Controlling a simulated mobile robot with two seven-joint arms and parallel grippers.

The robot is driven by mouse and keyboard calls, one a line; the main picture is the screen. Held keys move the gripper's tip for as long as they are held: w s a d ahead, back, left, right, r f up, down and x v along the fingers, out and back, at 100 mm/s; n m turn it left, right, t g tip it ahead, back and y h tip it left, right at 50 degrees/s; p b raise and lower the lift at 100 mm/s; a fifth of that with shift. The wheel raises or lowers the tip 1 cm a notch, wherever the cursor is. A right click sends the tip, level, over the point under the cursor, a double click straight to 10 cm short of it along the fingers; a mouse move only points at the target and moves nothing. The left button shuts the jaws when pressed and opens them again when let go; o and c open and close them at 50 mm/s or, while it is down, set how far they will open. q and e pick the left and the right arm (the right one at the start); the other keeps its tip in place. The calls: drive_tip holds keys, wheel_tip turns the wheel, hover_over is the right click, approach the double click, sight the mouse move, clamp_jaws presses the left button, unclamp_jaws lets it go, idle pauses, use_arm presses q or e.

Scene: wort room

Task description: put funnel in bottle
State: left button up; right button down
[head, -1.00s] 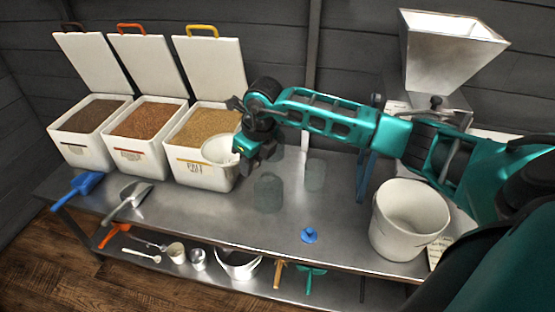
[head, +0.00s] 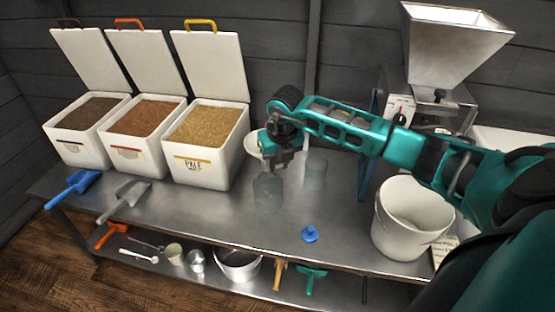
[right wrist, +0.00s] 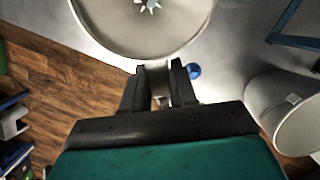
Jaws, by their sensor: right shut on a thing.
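My right gripper (head: 284,163) is shut on the rim of a white funnel (head: 253,144) and holds it up beside the pale malt bin. The gripper hides part of the funnel in the head view. In the right wrist view the funnel's wide bowl (right wrist: 108,28) lies beyond the fingers (right wrist: 168,85), with a bright star-shaped spot at its middle. A clear glass vessel (head: 267,193), which looks like the bottle, stands on the steel bench just below and in front of the gripper. My left gripper is out of view.
Lidded grain bins (head: 203,172) stand at the left of the bench. A blue stopper-like piece (head: 310,234) lies near the front edge. A white bucket (head: 408,243) and a mill with a hopper (head: 450,50) are at the right. The middle bench is mostly clear.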

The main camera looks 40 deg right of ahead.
drive_tip(key=shift+s+b+x, duration=0.2)
drive_tip(key=shift+b+x, duration=0.35)
drive_tip(key=shift+x, duration=0.35)
use_arm(q)
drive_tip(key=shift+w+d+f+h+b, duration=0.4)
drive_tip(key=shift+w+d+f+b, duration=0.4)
drive_tip(key=shift+b, duration=0.75)
use_arm(e)
drive_tip(key=shift+s+x, duration=0.25)
drive_tip(key=shift+x, duration=0.8)
drive_tip(key=shift+s+x, duration=0.25)
drive_tip(key=shift+x, duration=0.8)
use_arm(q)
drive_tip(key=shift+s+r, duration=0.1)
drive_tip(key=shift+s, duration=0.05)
use_arm(e)
drive_tip(key=shift+a+f, duration=0.15)
drive_tip(key=shift+a, duration=0.05)
drive_tip(key=c, duration=1.3)
unclamp_jaws()
drive_tip(key=shift+c, duration=0.2)
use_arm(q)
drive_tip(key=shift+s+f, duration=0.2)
use_arm(e)
drive_tip(key=o, duration=0.5)
drive_tip(key=shift+o, duration=0.2)
